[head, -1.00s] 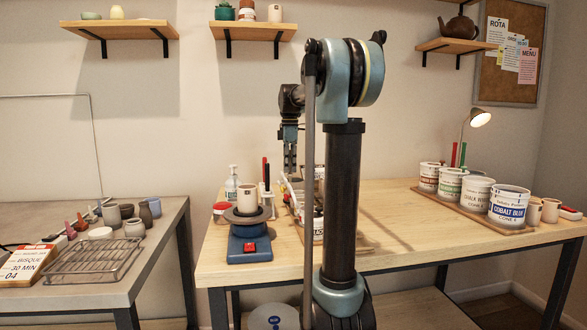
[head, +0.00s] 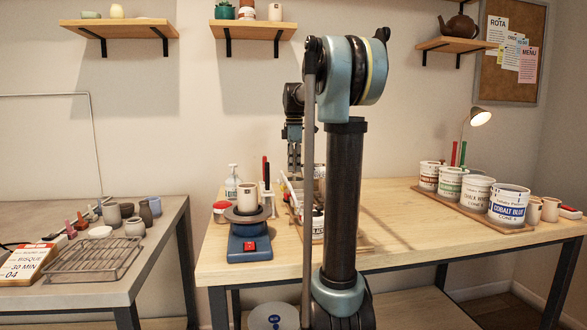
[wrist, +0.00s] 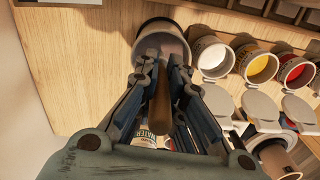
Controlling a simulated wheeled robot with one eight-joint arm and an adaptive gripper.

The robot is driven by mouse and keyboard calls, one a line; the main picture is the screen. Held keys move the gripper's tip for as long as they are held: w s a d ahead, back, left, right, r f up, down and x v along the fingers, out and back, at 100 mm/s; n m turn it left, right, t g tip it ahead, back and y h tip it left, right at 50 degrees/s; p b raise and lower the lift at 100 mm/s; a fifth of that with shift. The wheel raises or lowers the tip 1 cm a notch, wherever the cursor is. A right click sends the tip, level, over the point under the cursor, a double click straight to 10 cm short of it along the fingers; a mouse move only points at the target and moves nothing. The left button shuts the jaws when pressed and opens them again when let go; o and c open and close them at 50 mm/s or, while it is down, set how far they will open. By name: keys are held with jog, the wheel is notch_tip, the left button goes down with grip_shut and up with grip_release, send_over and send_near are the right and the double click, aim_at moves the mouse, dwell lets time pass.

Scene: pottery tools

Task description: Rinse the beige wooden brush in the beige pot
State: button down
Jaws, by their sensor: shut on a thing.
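In the wrist view my gripper (wrist: 162,70) is shut on the brush (wrist: 160,108), whose brown wooden handle runs between the fingers. The far end of the brush points at the mouth of a beige-rimmed pot (wrist: 149,40) just beyond the fingertips. The fingers and the viewing angle hide whether the bristles are inside the pot or only over it. In the head view my gripper (head: 294,160) hangs above the back of the wooden table, and my arm hides much of the area around it.
Open paint pots, white (wrist: 212,56), yellow (wrist: 257,67) and red (wrist: 297,72), stand to the right in the wrist view. In the head view, a small turntable with a cup (head: 247,198) is left of the gripper. Labelled buckets (head: 476,192) stand right; the table between is clear.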

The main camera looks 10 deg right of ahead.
jog(key=shift+r, duration=4.05)
